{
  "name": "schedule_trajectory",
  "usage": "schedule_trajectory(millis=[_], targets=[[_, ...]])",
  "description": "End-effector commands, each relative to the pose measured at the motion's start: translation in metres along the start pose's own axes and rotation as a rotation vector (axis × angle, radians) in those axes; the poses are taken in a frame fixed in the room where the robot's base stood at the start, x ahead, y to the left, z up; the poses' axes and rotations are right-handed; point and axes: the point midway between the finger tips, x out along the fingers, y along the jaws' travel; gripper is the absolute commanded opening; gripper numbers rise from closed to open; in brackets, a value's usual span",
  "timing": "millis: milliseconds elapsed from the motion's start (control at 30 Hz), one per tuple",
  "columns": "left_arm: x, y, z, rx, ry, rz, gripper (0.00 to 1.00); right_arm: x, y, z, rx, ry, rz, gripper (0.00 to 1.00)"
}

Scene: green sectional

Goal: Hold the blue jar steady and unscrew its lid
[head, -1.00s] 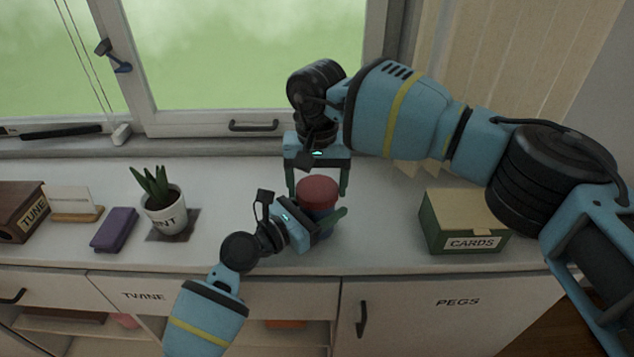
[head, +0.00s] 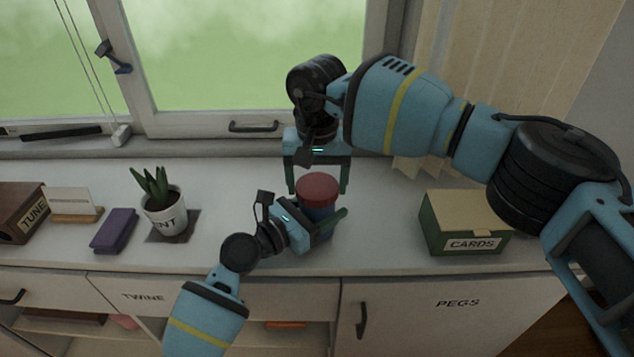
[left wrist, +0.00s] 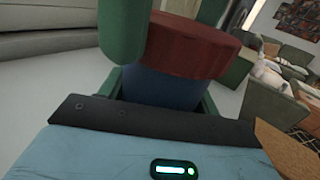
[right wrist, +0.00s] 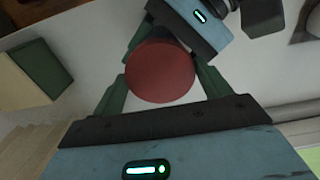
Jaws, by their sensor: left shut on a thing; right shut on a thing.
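The blue jar (head: 317,211) stands upright on the white counter with a wide red lid (head: 317,187) on top. My left gripper (head: 322,224) comes from the front left and is shut around the jar's body, which shows dark blue in the left wrist view (left wrist: 165,88). My right gripper (head: 318,182) reaches down from behind and is shut on the lid, one finger on each side. In the right wrist view the round lid top (right wrist: 160,72) lies between the fingers and hides most of the jar. I see no gap between lid and jar.
A green CARDS box (head: 465,227) stands on the counter to the right. To the left are a potted plant (head: 162,212), a purple case (head: 114,230), a card holder (head: 75,207) and a wooden TUNE box (head: 20,212). The window is close behind my right gripper.

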Motion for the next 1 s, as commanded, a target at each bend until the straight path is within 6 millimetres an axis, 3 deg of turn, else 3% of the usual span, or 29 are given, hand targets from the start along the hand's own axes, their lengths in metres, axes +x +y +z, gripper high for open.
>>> schedule_trajectory(millis=[800,1000], targets=[[0.000,0.000,-0.001,0.000,0.001,0.000,0.00,-0.015,0.000,0.000,0.000,0.001,-0.001,0.49],[0.000,0.000,-0.001,0.000,0.001,0.000,0.00,-0.031,0.000,0.000,0.000,0.002,0.000,0.49]])
